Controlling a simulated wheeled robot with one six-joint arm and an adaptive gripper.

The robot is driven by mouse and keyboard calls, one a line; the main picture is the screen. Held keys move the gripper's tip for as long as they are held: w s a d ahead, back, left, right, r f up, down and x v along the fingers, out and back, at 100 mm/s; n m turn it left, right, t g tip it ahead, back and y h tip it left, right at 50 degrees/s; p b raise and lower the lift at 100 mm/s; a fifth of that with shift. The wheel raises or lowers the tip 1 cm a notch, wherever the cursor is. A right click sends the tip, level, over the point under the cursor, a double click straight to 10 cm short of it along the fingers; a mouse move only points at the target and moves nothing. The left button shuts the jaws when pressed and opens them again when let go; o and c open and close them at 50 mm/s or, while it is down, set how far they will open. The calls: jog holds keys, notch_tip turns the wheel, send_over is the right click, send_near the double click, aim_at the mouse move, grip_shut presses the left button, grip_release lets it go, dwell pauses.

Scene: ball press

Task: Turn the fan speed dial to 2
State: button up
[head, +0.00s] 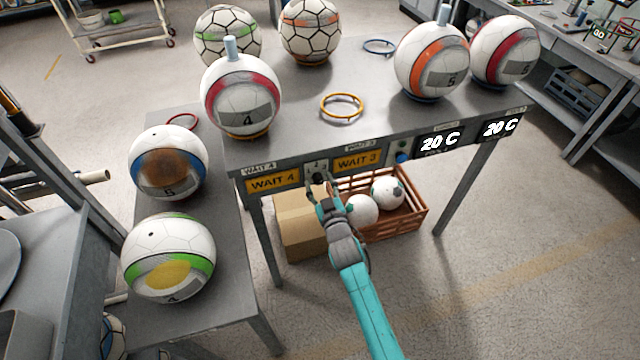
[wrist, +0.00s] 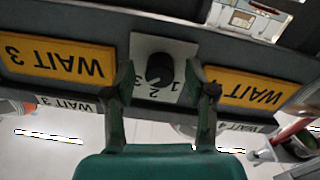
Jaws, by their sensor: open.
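A small black dial (head: 318,177) sits on the table's front edge between the two yellow WAIT signs. In the wrist view, which is upside down, the dial (wrist: 160,68) is on a white plate (wrist: 180,47) with the numbers 1, 2 and 3. I cannot tell for sure which number its pointer faces. My gripper (head: 319,190) is open in front of the dial. In the wrist view my gripper (wrist: 165,84) has one finger on each side of the dial, with gaps to it; I see no contact.
Yellow signs WAIT 4 (head: 273,181) and WAIT 3 (head: 358,160) flank the dial. A blue knob (head: 402,157) and 20 C displays (head: 438,142) are to the right. A cardboard box (head: 298,232) and a brown crate (head: 412,213) with balls stand below. Several balls rest on the tables.

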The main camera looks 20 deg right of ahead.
jog(key=shift+w, duration=0.1)
grip_shut()
dwell(0.4)
jog(key=n, duration=0.4)
jog(key=shift+n, duration=0.4)
jog(key=n, duration=0.4)
jog(key=shift+n, duration=0.4)
grip_release()
